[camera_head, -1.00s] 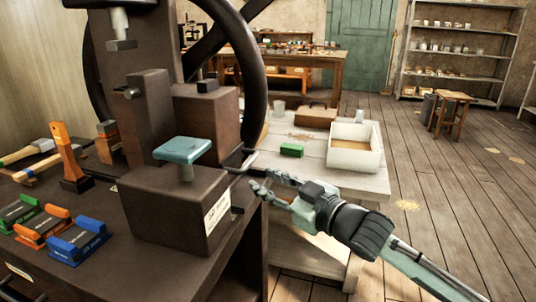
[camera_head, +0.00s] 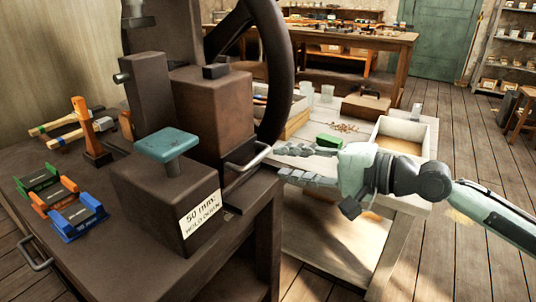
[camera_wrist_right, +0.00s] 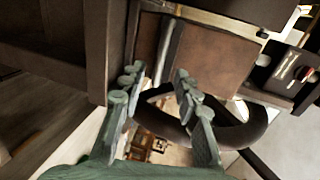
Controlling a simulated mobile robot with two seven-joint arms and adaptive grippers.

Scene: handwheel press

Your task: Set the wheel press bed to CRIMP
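The press (camera_head: 210,105) is a dark brown block frame with a black handwheel (camera_head: 281,85) behind it. A teal pad (camera_head: 167,144) stands on a short post on the front block. The block's label (camera_head: 200,212) reads "50 mm:" with a second line that looks like "HOLD DOWN". A bare metal bar handle (camera_head: 248,160) sticks out at the block's right side. My right gripper (camera_head: 282,161) is open and empty just right of this handle. In the right wrist view the bar (camera_wrist_right: 171,52) runs up between the spread fingers (camera_wrist_right: 158,88); contact is not clear. I see no "CRIMP" marking.
A pale side table (camera_head: 335,165) behind my right gripper carries a white box (camera_head: 405,135), a green block (camera_head: 329,142) and glasses. Open floor lies at right.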

